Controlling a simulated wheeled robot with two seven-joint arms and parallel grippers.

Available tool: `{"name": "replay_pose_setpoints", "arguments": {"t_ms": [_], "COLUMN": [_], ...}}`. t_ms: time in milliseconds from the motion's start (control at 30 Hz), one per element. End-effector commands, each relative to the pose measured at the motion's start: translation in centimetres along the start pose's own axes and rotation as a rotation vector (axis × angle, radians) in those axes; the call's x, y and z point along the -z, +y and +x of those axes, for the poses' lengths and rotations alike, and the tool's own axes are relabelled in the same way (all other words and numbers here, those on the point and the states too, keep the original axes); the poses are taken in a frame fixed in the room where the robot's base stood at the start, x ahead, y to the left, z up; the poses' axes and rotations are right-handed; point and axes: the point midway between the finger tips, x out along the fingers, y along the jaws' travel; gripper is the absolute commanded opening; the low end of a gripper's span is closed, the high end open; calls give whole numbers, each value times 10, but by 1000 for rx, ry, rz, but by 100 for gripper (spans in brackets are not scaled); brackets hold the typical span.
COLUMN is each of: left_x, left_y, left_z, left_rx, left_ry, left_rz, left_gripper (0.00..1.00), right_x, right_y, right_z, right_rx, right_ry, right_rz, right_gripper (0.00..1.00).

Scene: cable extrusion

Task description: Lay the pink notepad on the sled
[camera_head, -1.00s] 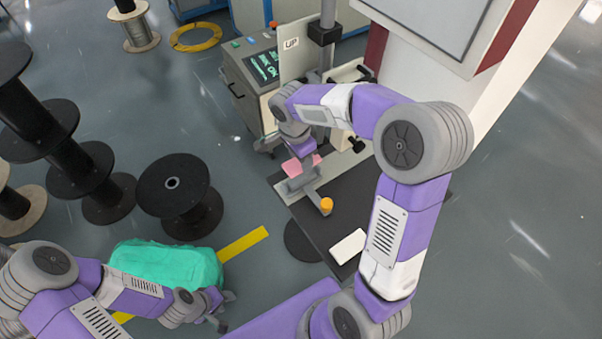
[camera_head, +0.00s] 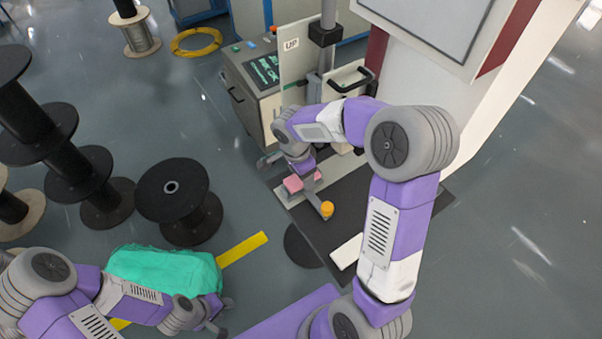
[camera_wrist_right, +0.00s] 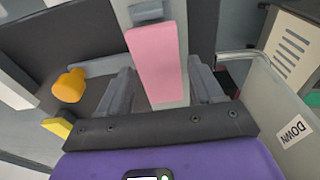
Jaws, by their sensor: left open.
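The pink notepad (camera_head: 293,184) lies at the grey sled (camera_head: 314,198), the part with an arm ending in an orange knob (camera_head: 327,209). In the right wrist view the notepad (camera_wrist_right: 155,60) is a pink slab between the fingers of my right gripper (camera_wrist_right: 162,85), with narrow gaps on both sides. That gripper looks open around it. The notepad and gripper cover much of the sled, so full contact cannot be told. My left gripper (camera_head: 222,318) is open and empty, low at the left, beside the green bundle.
A dark bench top (camera_head: 350,200) carries a white block (camera_head: 346,251) at its front. A control cabinet (camera_head: 262,75) and upright post stand behind. Black spools (camera_head: 175,195) and a green wrapped bundle (camera_head: 165,270) are on the left.

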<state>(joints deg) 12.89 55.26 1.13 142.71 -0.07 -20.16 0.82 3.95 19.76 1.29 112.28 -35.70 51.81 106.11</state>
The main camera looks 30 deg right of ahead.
Motion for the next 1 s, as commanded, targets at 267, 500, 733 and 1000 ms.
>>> {"name": "replay_pose_setpoints", "arguments": {"t_ms": [267, 500, 733, 1000], "left_x": [0, 0, -1, -1], "left_y": [0, 3, 7, 10], "left_z": [0, -7, -18, -26], "left_rx": [0, 0, 0, 0], "left_ry": [0, 0, 0, 0], "left_rz": [0, 0, 0, 0], "left_gripper": [43, 43, 43, 43], "right_x": [0, 1, 0, 1], "right_y": [0, -1, -1, 0], "right_z": [0, -18, -69, -114], "right_rx": [0, 4, 6, 2], "right_ry": [0, 1, 1, 1], "right_rz": [0, 1, -1, 0], "right_gripper": [73, 73, 73, 73]}}
